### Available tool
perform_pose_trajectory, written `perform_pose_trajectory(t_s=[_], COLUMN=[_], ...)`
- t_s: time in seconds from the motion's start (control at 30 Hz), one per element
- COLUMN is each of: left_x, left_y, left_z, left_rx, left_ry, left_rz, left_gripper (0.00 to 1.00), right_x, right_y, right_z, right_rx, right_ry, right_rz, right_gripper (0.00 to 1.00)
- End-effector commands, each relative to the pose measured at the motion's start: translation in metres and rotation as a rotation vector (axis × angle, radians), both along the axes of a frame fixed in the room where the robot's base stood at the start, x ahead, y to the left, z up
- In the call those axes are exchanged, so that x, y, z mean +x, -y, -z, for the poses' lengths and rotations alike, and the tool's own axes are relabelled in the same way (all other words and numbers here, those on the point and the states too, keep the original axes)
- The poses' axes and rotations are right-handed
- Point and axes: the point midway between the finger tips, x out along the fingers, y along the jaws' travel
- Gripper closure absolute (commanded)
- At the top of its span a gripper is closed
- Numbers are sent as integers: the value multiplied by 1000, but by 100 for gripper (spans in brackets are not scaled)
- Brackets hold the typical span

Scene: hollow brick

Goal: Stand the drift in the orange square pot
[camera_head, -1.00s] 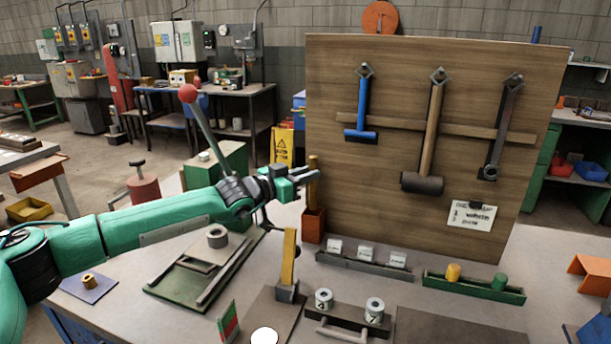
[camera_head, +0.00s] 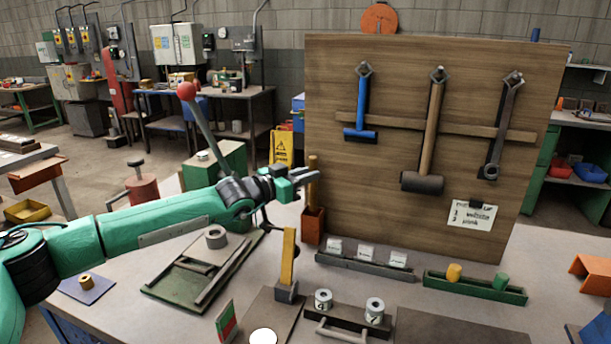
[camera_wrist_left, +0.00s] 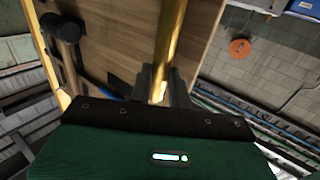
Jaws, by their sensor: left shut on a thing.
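The drift is a slim brass-coloured rod (camera_head: 313,195), upright at the left edge of the pegboard. My left gripper (camera_head: 312,177) is shut on it around its middle, with the rod showing above and below the fingers. The drift also shows between the fingers in the left wrist view (camera_wrist_left: 172,40). The orange square pot (camera_head: 312,228) stands on the bench directly below the gripper. The drift's lower part runs down to the pot's mouth. Its bottom end is hidden behind the pot's front wall, so I cannot tell whether it touches the floor of the pot. My right gripper is not in view.
The wooden board (camera_head: 400,90) with hanging hammers rises close to the right of the pot. A grey rack (camera_head: 365,265) with white blocks and a yellow upright piece (camera_head: 289,255) stand nearby in front. A red-knobbed lever (camera_head: 200,125) stands behind my left arm.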

Motion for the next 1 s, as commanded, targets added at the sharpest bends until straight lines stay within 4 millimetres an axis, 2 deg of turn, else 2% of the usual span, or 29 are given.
perform_pose_trajectory(t_s=[1.0], left_x=[0], left_y=[0], left_z=[18], left_rx=[-2], left_ry=[2], left_rz=[0], left_gripper=[100], right_x=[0], right_y=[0], right_z=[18], right_rx=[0], right_ry=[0], right_rz=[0], right_gripper=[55])
